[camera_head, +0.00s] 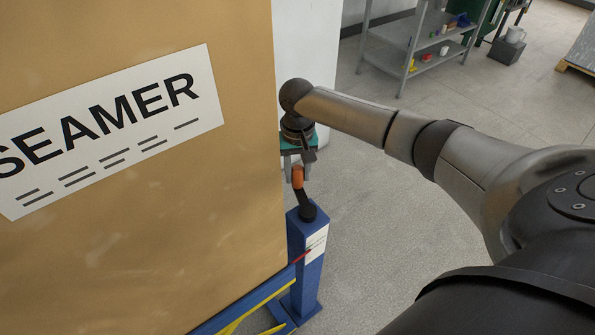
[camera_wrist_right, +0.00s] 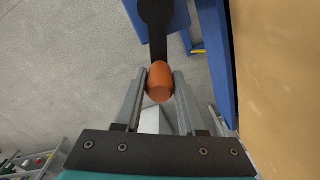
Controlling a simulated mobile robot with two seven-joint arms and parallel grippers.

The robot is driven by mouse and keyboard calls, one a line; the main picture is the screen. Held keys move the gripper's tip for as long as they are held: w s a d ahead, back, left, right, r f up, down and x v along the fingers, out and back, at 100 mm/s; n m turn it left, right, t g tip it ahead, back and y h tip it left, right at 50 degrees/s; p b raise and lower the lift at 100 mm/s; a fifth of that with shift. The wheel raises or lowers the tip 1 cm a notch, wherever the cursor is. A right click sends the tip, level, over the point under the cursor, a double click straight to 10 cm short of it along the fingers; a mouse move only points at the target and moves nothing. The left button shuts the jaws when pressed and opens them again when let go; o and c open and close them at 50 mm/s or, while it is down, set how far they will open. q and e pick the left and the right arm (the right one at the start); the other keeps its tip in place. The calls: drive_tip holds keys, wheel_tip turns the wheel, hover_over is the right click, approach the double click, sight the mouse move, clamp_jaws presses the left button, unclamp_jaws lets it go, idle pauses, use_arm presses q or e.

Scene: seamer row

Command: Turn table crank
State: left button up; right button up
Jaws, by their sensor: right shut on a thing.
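The table crank has an orange handle (camera_head: 298,176) on a black arm (camera_head: 305,203), mounted on top of a blue post (camera_head: 305,270). My right gripper (camera_head: 298,174) comes down from above and is shut on the orange handle. In the right wrist view the handle (camera_wrist_right: 160,82) sits between the two grey fingers of my right gripper (camera_wrist_right: 160,85), with the black crank arm (camera_wrist_right: 157,35) running away from it to its pivot. My left gripper is not in view.
A large brown carton marked SEAMER (camera_head: 150,200) stands close left of the post. Blue and yellow frame bars (camera_head: 250,303) run low beside it. A grey shelf with small items (camera_head: 415,45) stands far back. The floor right of the post is clear.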

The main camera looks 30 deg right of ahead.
clamp_jaws()
idle(0.8)
